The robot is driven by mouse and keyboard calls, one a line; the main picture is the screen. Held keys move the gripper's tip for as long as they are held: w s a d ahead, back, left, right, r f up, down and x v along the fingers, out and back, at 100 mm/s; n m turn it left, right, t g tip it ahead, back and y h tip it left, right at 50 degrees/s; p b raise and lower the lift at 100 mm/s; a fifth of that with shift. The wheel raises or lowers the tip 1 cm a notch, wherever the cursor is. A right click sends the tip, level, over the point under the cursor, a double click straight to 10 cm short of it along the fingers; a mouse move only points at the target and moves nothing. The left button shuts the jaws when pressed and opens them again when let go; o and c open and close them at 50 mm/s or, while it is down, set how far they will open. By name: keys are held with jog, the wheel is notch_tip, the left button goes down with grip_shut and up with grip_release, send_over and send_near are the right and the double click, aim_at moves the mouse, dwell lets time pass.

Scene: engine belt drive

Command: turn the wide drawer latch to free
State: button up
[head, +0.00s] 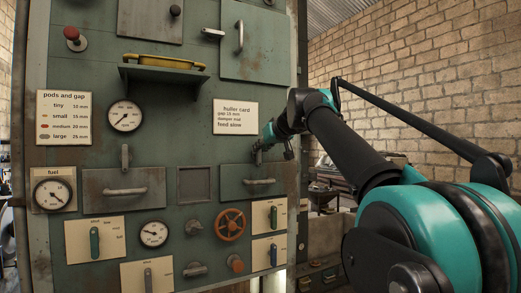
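Two drawers with bar handles sit in the green panel. The left drawer (95,187) looks the wider one. A grey latch (125,157) stands upright above its middle, its lower end reaching the drawer's top edge. The right drawer (235,187) looks narrower. My gripper (258,155) is at the top edge of the right drawer, pointing down, well to the right of the left drawer's latch. Any latch above the right drawer is hidden by or merges with my gripper. The fingers are too small and dark to tell open from shut or whether they touch anything.
A small shelf (150,74) with a yellow-rimmed tray (162,61) juts out above. An orange handwheel (231,224), several knobs and switch plates lie below the drawers. A blank square recess (194,184) separates the drawers. My arm fills the right side.

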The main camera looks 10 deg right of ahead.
grip_shut()
jog(key=m+y, duration=0.2)
jog(key=m, duration=0.1)
jog(key=d+f+m+y, duration=0.1)
jog(key=m+y, duration=0.1)
jog(key=m, duration=0.1)
jog(key=d+m+y, duration=0.1)
jog(key=m+y, duration=0.1)
jog(key=m, duration=0.1)
jog(key=shift+w+d+f+m, duration=0.2)
jog(key=shift+w+f+m, duration=0.1)
jog(key=shift+w+f, duration=0.1)
jog(key=shift+f+m+t+y, duration=0.25)
jog(key=shift+m+y, duration=0.15)
jog(key=shift+m, duration=0.55)
jog(key=shift+f+m+t+y, duration=0.2)
jog(key=shift+m+y, duration=0.2)
jog(key=shift+m, duration=0.55)
jog(key=o, duration=0.8)
grip_release()
